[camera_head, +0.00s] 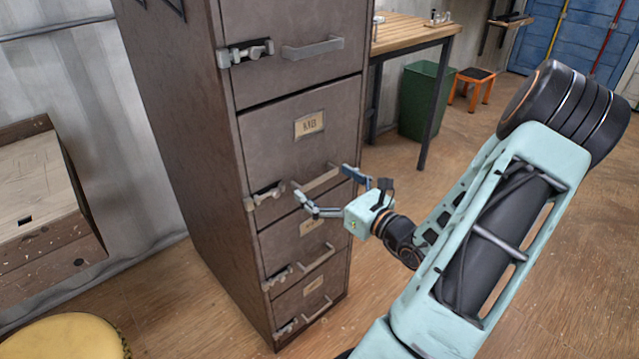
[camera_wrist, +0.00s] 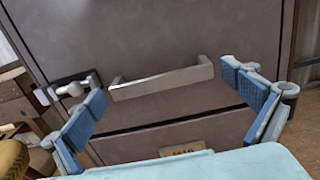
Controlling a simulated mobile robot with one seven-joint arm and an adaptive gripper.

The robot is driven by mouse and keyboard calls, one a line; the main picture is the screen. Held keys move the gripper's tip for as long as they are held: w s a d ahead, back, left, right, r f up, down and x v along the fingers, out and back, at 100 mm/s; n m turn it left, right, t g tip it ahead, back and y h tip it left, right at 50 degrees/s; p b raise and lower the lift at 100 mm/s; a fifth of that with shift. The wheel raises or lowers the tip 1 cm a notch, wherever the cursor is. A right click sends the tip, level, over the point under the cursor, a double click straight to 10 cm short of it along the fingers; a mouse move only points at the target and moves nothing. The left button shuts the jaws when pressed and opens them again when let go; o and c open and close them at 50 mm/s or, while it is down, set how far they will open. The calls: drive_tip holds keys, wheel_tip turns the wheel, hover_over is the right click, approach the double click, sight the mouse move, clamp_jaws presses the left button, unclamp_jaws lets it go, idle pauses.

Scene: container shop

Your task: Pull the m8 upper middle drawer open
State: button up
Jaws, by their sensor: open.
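The upper middle drawer (camera_head: 270,150) is the second from the top in a tall brown metal cabinet (camera_head: 180,130), and it looks closed. It has a label (camera_head: 309,124) and a pale bar handle (camera_head: 318,181) near its lower edge. In the wrist view the handle (camera_wrist: 162,83) lies ahead, tilted, between the spread finger pads. My gripper (camera_head: 322,181) is open in front of the handle, one finger towards each end. In the wrist view my gripper (camera_wrist: 163,82) holds nothing. I cannot tell whether the fingers touch the handle.
A latch (camera_head: 264,194) sits left of the handle. Two lower drawers with handles (camera_head: 318,257) are below. A wooden table (camera_head: 415,32), green bin (camera_head: 425,98) and orange stool (camera_head: 472,88) stand behind. A yellow round seat (camera_head: 65,338) is at lower left. Floor at right is clear.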

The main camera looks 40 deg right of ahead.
drive_tip(key=shift+w, duration=0.6)
drive_tip(key=c, duration=1.5)
